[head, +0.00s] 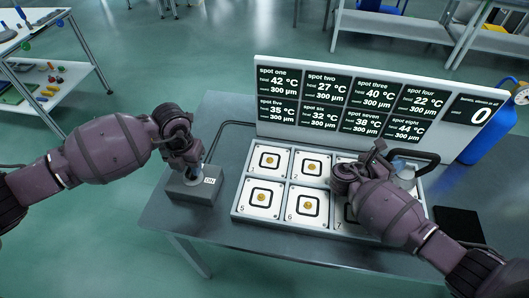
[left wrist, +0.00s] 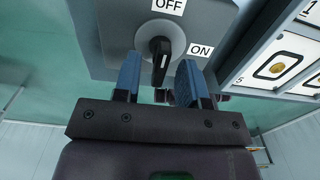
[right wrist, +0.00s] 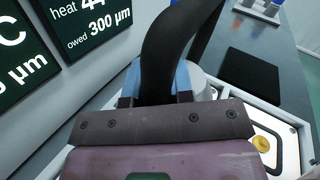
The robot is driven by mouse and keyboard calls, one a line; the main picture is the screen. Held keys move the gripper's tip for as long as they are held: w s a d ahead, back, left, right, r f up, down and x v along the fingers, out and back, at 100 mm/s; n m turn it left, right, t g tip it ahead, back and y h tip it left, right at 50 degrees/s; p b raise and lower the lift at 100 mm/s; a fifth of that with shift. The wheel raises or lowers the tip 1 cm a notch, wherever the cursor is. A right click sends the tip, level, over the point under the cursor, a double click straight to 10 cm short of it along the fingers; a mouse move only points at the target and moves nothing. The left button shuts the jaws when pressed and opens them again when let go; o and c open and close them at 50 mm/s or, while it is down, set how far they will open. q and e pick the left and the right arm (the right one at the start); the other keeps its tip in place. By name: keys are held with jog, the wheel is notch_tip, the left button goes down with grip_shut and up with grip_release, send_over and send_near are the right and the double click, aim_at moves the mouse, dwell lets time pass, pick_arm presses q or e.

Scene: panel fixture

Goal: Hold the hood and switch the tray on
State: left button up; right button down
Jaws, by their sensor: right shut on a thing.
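The switch box (head: 195,187) is a grey block on the table left of the tray. In the left wrist view its black rotary knob (left wrist: 160,55) shows, with an OFF label above and an ON label at right; I cannot tell its exact setting. My left gripper (left wrist: 158,82) is open, its blue fingers either side of the knob with gaps. The hood has a black curved tube (right wrist: 172,45) and a pale head (head: 405,172). My right gripper (right wrist: 158,80) is shut on the tube, above the tray's right side. The white tray (head: 335,232) has numbered square spots with gold discs; my right arm hides some.
A display board (head: 425,78) stands behind the tray, listing heat and owed microns per spot, with a 0 at right. A blue cylinder (head: 485,135) stands at its right end. A black pad (head: 459,224) lies right of the tray. The table's front left is clear.

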pick_arm(q)
grip_shut()
jog(key=shift+m, duration=0.3)
jog(key=m, duration=0.3)
jog(key=shift+m, duration=0.3)
jog(key=m, duration=0.4)
jog(key=shift+m, duration=0.3)
jog(key=m, duration=0.4)
jog(key=shift+m, duration=2.5)
